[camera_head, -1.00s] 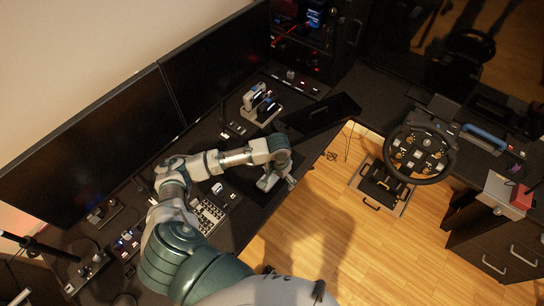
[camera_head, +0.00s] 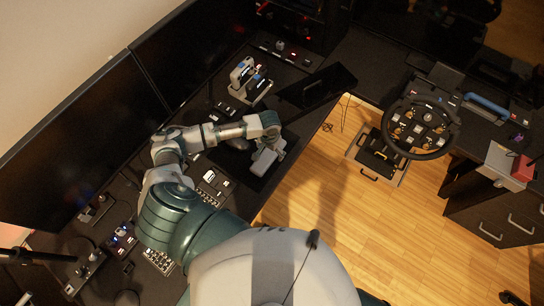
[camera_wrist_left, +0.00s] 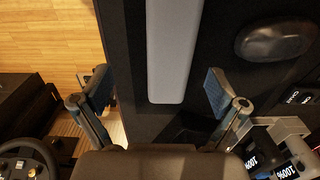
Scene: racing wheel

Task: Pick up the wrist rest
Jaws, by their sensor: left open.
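The wrist rest is a long light grey bar (camera_wrist_left: 173,50) lying flat on the dark desk, its near rounded end between and ahead of my fingers in the left wrist view. It appears in the head view as a pale grey bar (camera_head: 264,163) near the desk's front edge. My left gripper (camera_wrist_left: 158,95) is open, with one finger on each side of the bar's line and a gap to both. In the head view the left gripper (camera_head: 277,142) is at the arm's end, above the desk by the bar, its fingers hard to make out. My right gripper is out of view.
A black mouse (camera_wrist_left: 275,38) lies right of the bar in the left wrist view. A throttle unit (camera_head: 248,80) and a dark tablet-like panel (camera_head: 318,86) stand farther back. Monitors (camera_head: 75,150) line the left. Wooden floor (camera_head: 310,190) and a racing wheel (camera_head: 420,127) are to the right.

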